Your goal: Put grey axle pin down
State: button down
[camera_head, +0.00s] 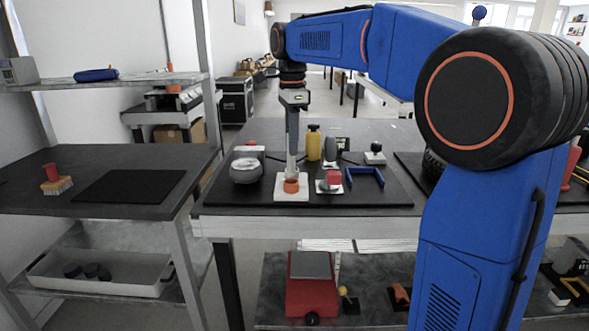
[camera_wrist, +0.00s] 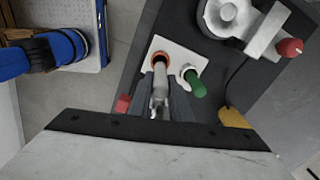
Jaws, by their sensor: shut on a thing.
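My gripper (camera_head: 291,168) points straight down over a white plate (camera_head: 291,195) on the dark mat of the middle table. In the wrist view my gripper (camera_wrist: 160,88) is shut on the grey axle pin (camera_wrist: 160,78), a slim pale shaft between the two dark fingers. The pin's far end lines up with an orange ring (camera_head: 291,185) on the plate, which also shows in the wrist view (camera_wrist: 152,57). I cannot tell how deep the pin sits in the ring. A green pin (camera_wrist: 196,87) stands in a white socket beside it on the plate (camera_wrist: 188,52).
On the mat around the plate are a silver round part (camera_head: 246,171), a yellow bottle (camera_head: 313,146), a red-topped part (camera_head: 333,178) and a blue bracket (camera_head: 367,177).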

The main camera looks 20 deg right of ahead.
aim_at(292, 172)
jog(key=shift+f, duration=2.85)
jog(key=shift+f, duration=0.1)
jog(key=c, duration=1.6)
grip_release()
notch_tip(292, 172, up, 12)
jog(key=shift+r, duration=0.1)
jog(key=s+d+f+n+t, duration=0.1)
jog(key=s+d+f+n, duration=0.1)
jog(key=s+f+n, duration=0.4)
jog(key=s+d+f+n+t, duration=0.2)
jog(key=s+f+n, duration=0.4)
jog(key=s+f, duration=0.5)
jog(key=s+d+f+n+t, duration=0.1)
jog(key=s+f+n, duration=0.5)
jog(key=s, duration=1)
jog(key=shift+s+d+f+n+t, duration=0.15)
jog(key=shift+d+f, duration=0.15)
jog(key=shift+f, duration=0.25)
jog(key=shift+d+f+n+t, duration=0.1)
jog(key=shift+d+f, duration=0.2)
jog(key=shift+f, duration=0.25)
jog(key=shift+s+d+f+n+t, duration=0.15)
jog(key=shift+d+f, duration=0.15)
jog(key=shift+f, duration=0.25)
